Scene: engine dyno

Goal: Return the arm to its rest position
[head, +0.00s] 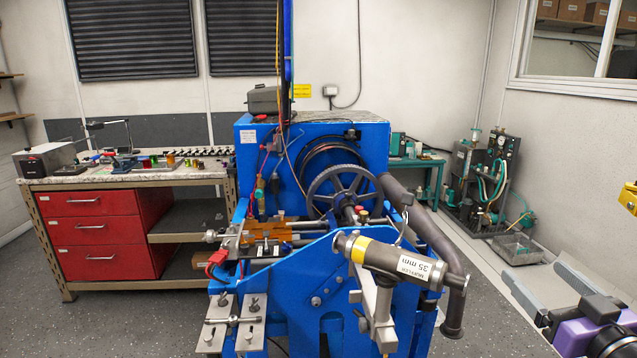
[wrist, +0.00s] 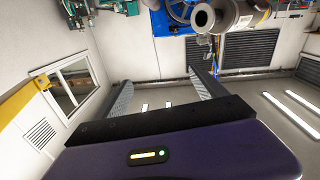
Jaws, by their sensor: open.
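My gripper (head: 534,270) is at the lower right of the head view, with a purple body and two grey fingers pointing toward the back of the room. The fingers are spread apart with nothing between them. In the wrist view the open fingers (wrist: 160,77) show as well, and that picture is upside down. The gripper is over open floor, to the right of the blue dyno stand (head: 300,275), and touches nothing.
A muffler labelled 35 mm (head: 400,263) juts from the stand's front right. A yellow part (head: 629,197) is at the right edge. A pump rig (head: 485,185) stands in the back right corner. A workbench (head: 130,180) with red drawers is at left.

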